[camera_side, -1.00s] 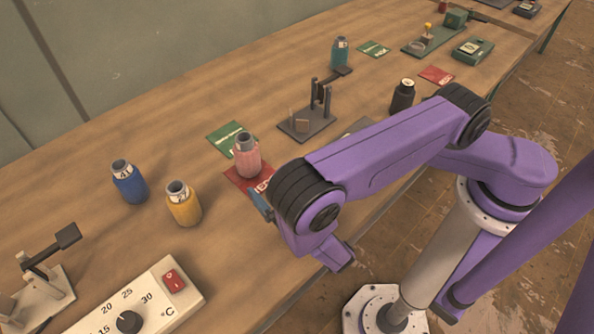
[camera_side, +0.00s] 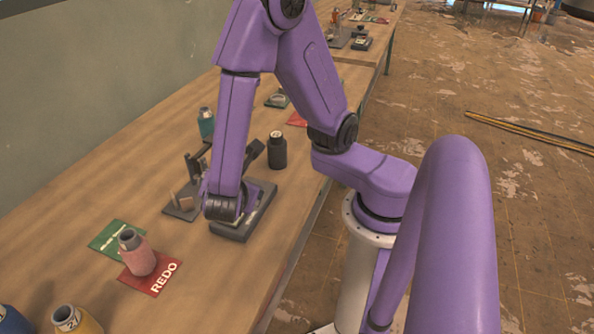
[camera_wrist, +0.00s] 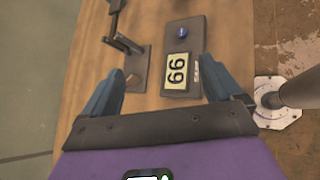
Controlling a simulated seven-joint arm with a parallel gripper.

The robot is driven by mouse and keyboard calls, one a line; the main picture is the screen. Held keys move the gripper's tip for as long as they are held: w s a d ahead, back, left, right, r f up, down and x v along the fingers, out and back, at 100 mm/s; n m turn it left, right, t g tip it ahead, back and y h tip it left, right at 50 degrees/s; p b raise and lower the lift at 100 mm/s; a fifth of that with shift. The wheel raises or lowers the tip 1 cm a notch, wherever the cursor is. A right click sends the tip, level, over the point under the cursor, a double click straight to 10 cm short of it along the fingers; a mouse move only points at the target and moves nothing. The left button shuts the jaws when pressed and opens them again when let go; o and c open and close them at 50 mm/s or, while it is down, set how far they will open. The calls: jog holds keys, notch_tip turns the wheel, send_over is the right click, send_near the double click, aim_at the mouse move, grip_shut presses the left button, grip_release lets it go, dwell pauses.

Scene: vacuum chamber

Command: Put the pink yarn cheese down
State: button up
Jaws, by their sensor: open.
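The pink yarn cheese (camera_side: 142,260), a pink bottle-shaped piece with a grey neck, stands upright on the red REDO card (camera_side: 162,283) in the side view. Nothing holds it. My gripper (camera_wrist: 164,88) is open and empty in the wrist view, its two blue-grey fingers spread apart. It hangs over the dark device with the number display (camera_wrist: 177,74), well away from the pink cheese. My fingertips are hidden in the side view, and the pink cheese is not in the wrist view.
A green card (camera_side: 108,238) lies behind the red one. A yellow bottle (camera_side: 80,322) stands at the front left. A dark stand (camera_side: 182,202), a black bottle (camera_side: 277,150) and a teal bottle (camera_side: 206,122) are near my arm. Bare wood lies right of the REDO card.

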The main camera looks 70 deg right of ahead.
jog(key=s+r+m+g+y, duration=0.2)
jog(key=s+r+m+y, duration=0.1)
jog(key=s+y, duration=0.2)
jog(key=s+d+r+m+g+y, duration=0.1)
jog(key=s+r+m+g+y, duration=0.2)
jog(key=s+y, duration=0.2)
jog(key=shift+s+d, duration=0.3)
jog(key=shift+s, duration=1.25)
